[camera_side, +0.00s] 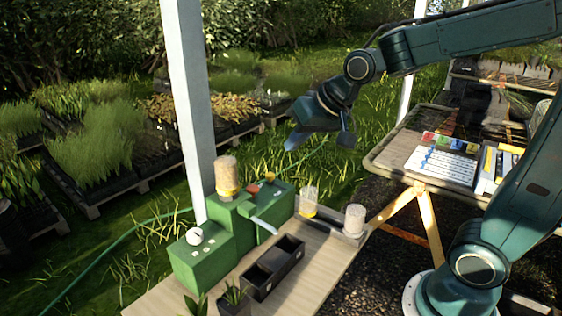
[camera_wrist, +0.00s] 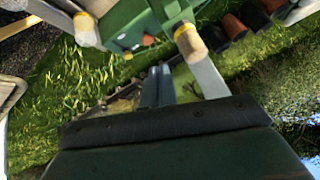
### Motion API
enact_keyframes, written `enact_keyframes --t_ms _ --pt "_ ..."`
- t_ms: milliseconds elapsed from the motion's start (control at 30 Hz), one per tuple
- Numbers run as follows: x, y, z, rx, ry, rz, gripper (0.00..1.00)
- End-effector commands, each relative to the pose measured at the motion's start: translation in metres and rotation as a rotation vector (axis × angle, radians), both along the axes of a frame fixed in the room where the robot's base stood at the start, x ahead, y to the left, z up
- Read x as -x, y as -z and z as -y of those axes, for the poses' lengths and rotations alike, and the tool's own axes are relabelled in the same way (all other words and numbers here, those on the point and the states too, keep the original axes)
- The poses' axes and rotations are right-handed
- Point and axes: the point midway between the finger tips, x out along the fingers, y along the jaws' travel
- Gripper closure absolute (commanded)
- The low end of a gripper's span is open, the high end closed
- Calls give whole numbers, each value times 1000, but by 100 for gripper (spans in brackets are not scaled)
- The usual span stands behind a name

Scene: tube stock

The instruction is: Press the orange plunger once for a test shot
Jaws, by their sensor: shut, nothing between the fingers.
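The green machine (camera_side: 245,225) stands on a wooden bench, with a jar of tan grains in a yellow collar (camera_side: 227,178) on top. Two small orange to reddish caps sit on its top, one nearer the jar (camera_side: 253,189) and one farther back (camera_side: 270,177); I cannot tell which is the plunger. The wrist view shows one orange cap (camera_wrist: 148,40) on the green machine (camera_wrist: 122,22), beyond my fingertips. My gripper (camera_side: 293,143) is in the air above and behind the machine, apart from it. Its fingers (camera_wrist: 155,80) are shut and empty.
A clear container with a yellow base (camera_side: 308,205) and another clear container (camera_side: 354,220) stand right of the machine. A black divided tray (camera_side: 275,265) lies in front. A white post (camera_side: 192,100) rises behind the bench. The air around my gripper looks clear.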

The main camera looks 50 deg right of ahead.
Motion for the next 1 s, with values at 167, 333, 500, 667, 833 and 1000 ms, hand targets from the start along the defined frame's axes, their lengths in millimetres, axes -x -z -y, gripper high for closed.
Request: enact_keyframes --t_ms 167,333,500,667,833,1000 --pt "-36 12 6 -54 54 24 100" --pt "-69 24 12 -107 106 51 100" --pt "-100 40 20 -164 160 76 100" --pt "-125 55 26 -213 204 101 100" --pt "-142 67 32 -250 238 117 100" --pt "-149 71 34 -266 252 126 100"
